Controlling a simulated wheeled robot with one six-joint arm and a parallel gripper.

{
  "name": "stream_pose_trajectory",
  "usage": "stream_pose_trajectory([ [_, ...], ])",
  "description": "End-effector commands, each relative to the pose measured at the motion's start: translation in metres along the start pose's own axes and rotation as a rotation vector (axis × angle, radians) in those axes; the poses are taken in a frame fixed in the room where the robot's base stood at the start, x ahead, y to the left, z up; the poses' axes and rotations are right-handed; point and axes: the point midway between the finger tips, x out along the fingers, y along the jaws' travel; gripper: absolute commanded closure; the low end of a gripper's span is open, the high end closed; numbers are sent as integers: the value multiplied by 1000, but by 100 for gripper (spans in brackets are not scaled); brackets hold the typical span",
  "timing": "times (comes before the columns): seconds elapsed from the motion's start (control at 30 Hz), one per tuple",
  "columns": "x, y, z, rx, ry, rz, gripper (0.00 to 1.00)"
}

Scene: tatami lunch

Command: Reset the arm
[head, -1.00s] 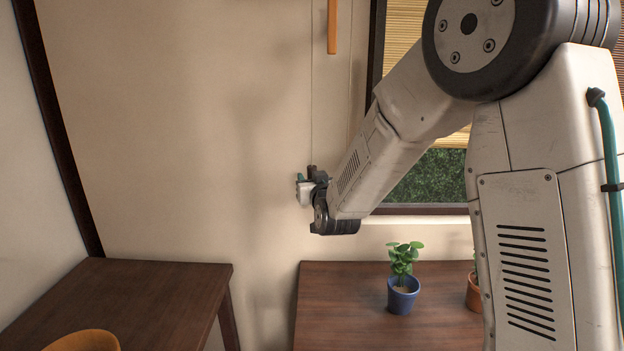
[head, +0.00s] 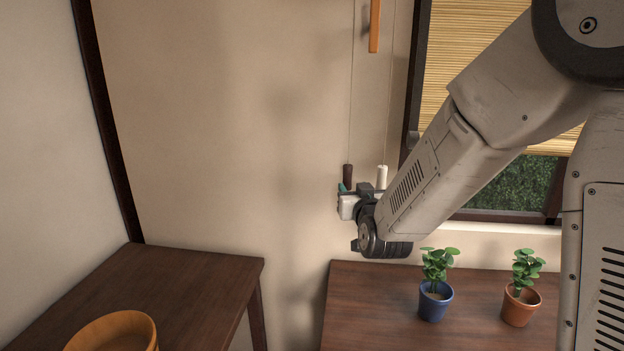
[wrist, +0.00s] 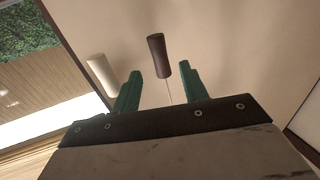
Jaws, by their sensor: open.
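My gripper (wrist: 161,74) is open, with its two green fingers apart and nothing held between them. In the head view my gripper (head: 344,188) is small, partly hidden by my wrist, in front of the beige wall left of the window. A dark brown cord pull (wrist: 156,55) shows between the fingertips in the wrist view; it looks to be beyond them, but how far I cannot tell. It also shows in the head view (head: 348,176), just above my gripper. A white cord pull (wrist: 101,74) hangs to the left in the wrist view, also seen in the head view (head: 382,176).
A dark wooden table (head: 375,300) below my arm bears a blue pot (head: 435,303) and a terracotta pot (head: 520,308), each with a plant. Another dark table (head: 190,285) at left bears an orange-brown bowl (head: 145,330). A window blind (head: 470,50) hangs at right.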

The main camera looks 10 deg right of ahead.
Motion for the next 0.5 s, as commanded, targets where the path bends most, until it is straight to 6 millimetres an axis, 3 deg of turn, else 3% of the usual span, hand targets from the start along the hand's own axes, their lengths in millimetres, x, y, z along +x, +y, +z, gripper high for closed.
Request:
stream_pose_trajectory([
  [0.07,0,-2,11,3,-52,-7,56],
  [0.17,-6,-6,44,6,-207,-30,56],
  [0.27,-26,-11,81,6,-428,-62,56],
  [0.4,-75,-12,104,3,-720,-100,56],
  [0.5,-120,-8,108,-4,-912,-117,56],
])
